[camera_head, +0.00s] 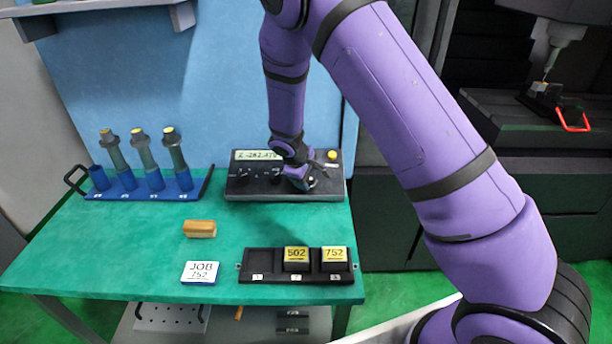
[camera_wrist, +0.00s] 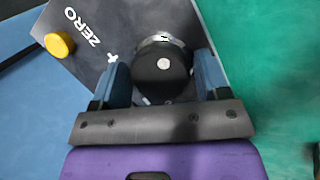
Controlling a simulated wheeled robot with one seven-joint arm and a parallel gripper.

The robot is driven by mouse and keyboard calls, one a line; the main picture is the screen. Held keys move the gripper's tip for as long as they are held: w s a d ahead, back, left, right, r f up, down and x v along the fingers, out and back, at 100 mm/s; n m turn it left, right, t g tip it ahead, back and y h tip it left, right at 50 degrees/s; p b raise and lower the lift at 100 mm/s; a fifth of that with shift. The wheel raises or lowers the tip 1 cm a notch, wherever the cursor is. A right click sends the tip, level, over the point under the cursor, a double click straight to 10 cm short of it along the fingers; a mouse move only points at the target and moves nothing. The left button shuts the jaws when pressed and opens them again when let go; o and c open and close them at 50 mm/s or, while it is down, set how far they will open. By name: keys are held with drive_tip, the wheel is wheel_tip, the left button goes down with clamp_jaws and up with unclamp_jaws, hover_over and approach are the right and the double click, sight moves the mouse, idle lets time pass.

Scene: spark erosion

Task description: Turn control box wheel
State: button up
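The control box (camera_head: 240,187) is a dark box with a lit display (camera_head: 257,155), standing at the back right of the green table. In the wrist view its panel (camera_wrist: 95,55) shows the word ZERO and a yellow button (camera_wrist: 59,44). The wheel (camera_wrist: 163,72) is a round black knob with a pale centre dot and a light ring at its far edge. My gripper (camera_wrist: 163,80) has one blue finger on each side of the wheel, and both seem to touch it. In the head view my gripper (camera_head: 300,176) is over the box's right part and hides the wheel.
A blue rack (camera_head: 145,194) with several upright holders is at the table's left. A wooden block (camera_head: 200,228), a JOB 752 card (camera_head: 200,271) and a black tray (camera_head: 262,265) with two yellow-topped blocks are in front of the box. A blue wall rises behind.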

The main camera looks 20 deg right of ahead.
drive_tip(key=shift+o, duration=0.9)
drive_tip(key=shift+d+f, duration=0.1)
drive_tip(key=shift+d, duration=0.15)
drive_tip(key=shift+a, duration=0.1)
drive_tip(key=shift+a+r, duration=0.2)
drive_tip(key=v, duration=1)
drive_tip(key=shift+r, duration=0.2)
drive_tip(key=shift+d, duration=0.1)
